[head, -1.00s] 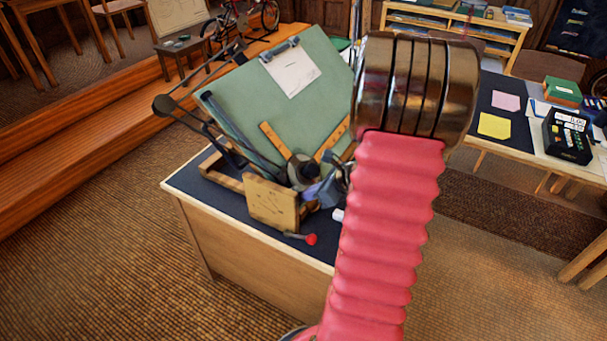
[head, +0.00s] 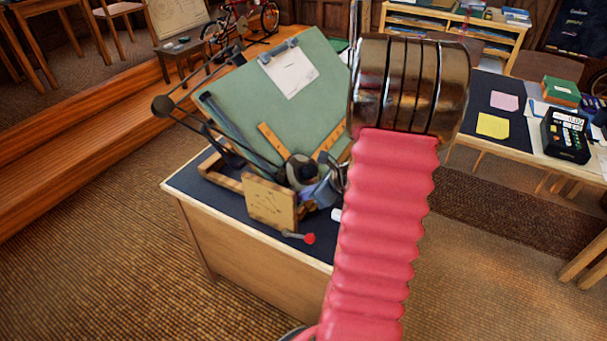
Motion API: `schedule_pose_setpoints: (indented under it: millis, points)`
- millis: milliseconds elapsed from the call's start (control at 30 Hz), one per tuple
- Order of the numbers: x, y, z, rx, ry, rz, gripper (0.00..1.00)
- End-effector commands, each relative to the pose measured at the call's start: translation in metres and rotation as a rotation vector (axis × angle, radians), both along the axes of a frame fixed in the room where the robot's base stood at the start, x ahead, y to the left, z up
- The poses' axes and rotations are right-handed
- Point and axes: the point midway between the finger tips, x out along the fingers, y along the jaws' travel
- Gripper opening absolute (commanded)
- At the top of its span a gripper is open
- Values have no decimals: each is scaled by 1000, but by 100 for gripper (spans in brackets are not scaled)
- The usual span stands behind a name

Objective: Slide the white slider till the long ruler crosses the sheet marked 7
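A green tilted drafting board (head: 235,95) stands on a dark-topped desk. A white sheet (head: 290,72) is clipped near its top; no 7 can be read on it. Two wooden rulers, one on the left (head: 270,138) and one on the right (head: 328,143), meet at a round dark-and-grey head (head: 301,171) low on the board. I cannot tell which is the long one. Neither visible ruler part crosses the sheet. I cannot make out a white slider. My pink ribbed arm with its metal joint covers the board's right side. My gripper's fingers cannot be made out; a dark metal part shows beside the head.
A wooden block (head: 270,203), a red-knobbed lever (head: 308,238) and a small white piece (head: 336,215) are at the desk's front. Jointed dark lamp-like arms (head: 162,105) reach out left. A second table (head: 497,99) stands at right. Carpet is clear in front.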

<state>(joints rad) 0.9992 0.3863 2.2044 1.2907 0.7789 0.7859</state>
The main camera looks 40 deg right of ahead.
Motion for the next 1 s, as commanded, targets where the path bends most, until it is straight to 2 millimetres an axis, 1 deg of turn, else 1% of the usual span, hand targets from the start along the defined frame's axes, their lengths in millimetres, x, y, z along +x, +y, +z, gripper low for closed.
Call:
schedule_pose_setpoints:
  millis: [33,133,1000]
  points:
    - [2,4,-6,5,9,6,0]
    - [5,4,-5,5,9,6,0]
    - [39,11,16,7,18,1,0]
